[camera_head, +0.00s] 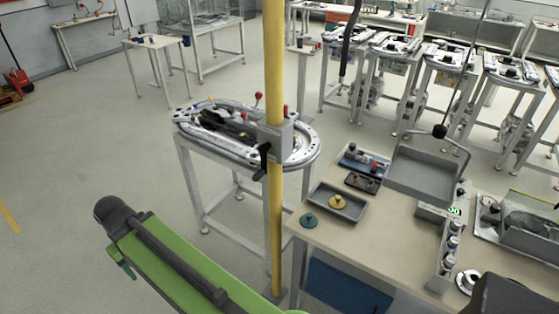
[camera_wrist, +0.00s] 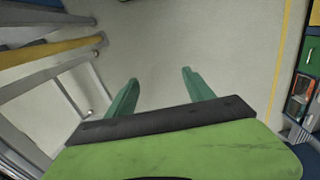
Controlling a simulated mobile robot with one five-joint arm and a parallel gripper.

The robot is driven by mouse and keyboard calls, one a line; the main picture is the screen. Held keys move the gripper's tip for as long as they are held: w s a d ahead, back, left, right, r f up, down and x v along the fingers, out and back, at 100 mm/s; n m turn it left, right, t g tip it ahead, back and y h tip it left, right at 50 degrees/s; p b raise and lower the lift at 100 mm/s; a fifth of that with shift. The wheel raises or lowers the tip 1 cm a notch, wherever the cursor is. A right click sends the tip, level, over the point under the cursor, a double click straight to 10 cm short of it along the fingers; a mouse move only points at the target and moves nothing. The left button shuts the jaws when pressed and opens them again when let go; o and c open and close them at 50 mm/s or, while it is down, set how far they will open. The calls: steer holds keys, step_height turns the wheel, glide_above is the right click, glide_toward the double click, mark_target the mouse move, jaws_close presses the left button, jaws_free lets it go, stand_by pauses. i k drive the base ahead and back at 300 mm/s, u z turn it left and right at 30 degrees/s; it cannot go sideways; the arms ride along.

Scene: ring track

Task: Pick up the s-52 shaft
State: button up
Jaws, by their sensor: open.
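I cannot tell for sure which thing is the s-52 shaft. On the beige workbench (camera_head: 340,238) in the head view, a yellow part with an upright stub (camera_head: 338,202) sits in a shallow grey tray (camera_head: 322,205). A teal round part with a stub (camera_head: 308,220) stands on the bench beside the tray, near its left corner. My gripper (camera_wrist: 160,76) shows in the wrist view with its two green fingers apart and nothing between them. Bare floor lies beyond the fingers. No part lies near them.
A yellow post (camera_head: 274,130) stands before the oval ring track (camera_head: 190,122) on its metal stand. In the wrist view, metal legs crowd the left; the middle floor (camera_wrist: 190,35) is clear.

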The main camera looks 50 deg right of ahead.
mark_target(453, 229)
steer(key=z, duration=0.1)
steer(key=k, duration=1.65)
steer(key=u, duration=1.1)
steer(key=i, duration=1.15)
steer(key=z, duration=1.65)
steer(key=k, duration=0.1)
steer(key=z, duration=2.2)
steer(key=i, duration=0.7)
